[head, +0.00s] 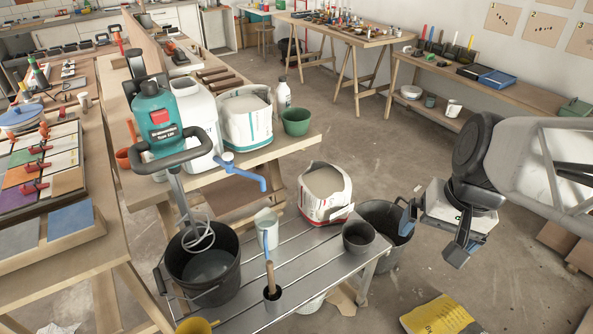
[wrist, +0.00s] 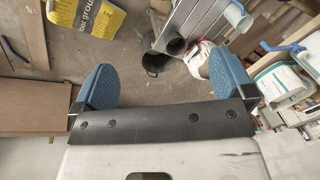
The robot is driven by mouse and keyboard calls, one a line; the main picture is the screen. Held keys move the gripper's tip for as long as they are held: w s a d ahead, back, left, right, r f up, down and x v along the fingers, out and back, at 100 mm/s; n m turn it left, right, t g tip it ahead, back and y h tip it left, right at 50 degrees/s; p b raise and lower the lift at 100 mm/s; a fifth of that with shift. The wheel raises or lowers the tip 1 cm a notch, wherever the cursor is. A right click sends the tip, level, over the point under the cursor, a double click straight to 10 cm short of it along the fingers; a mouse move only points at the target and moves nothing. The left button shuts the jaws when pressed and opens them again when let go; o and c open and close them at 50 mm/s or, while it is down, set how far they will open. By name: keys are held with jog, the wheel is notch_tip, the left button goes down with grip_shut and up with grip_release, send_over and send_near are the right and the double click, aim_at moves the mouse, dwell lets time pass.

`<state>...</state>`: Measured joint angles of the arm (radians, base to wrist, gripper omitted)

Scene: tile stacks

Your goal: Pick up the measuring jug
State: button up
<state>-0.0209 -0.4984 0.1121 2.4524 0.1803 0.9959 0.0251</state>
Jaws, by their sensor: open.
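The measuring jug (head: 266,222) appears to be the pale jug with a blue handle, standing upright on the slatted metal bench (head: 318,262) in the head view. In the wrist view it seems to be the pale cylinder (wrist: 238,17) at the upper right. My gripper (head: 431,236) is off the bench's right side, well apart from the jug. In the wrist view my gripper (wrist: 165,84) shows its two blue-padded fingers wide apart with nothing between them.
Another black bucket (head: 386,216) stands on the floor between bench and gripper. A yellow bag (head: 437,316) lies in front.

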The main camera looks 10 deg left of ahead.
jog(key=w+a+f+m+g+y, duration=0.2)
jog(key=w+a+f+y, duration=0.15)
jog(key=w+a, duration=0.4)
jog(key=w+a+f+m+g+y, duration=0.1)
jog(key=w+a+f+g+y, duration=0.15)
jog(key=w+a+f, duration=0.45)
jog(key=m+t+y, duration=0.2)
jog(key=m+y, duration=0.6)
jog(key=m, duration=0.2)
send_over(277, 235)
jog(key=s+d, duration=0.3)
jog(key=d, duration=0.5)
notch_tip(277, 235, down, 26)
jog(key=a+f+m+t, duration=0.1)
jog(key=f+m, duration=0.1)
jog(key=f, duration=0.4)
jog(key=w+a+f+m+t+y, duration=0.1)
jog(key=f+t, duration=0.1)
jog(key=f, duration=0.4)
jog(key=w+a+f+m+t+y, duration=0.1)
jog(key=f+m, duration=0.1)
jog(key=f, duration=0.5)
jog(key=shift+w+a+m, duration=0.2)
jog(key=shift+a+m, duration=0.1)
jog(key=shift+a, duration=0.05)
jog(key=shift+w+a, duration=0.2)
jog(key=shift+a, duration=1.1)
jog(key=shift+a, duration=0.1)
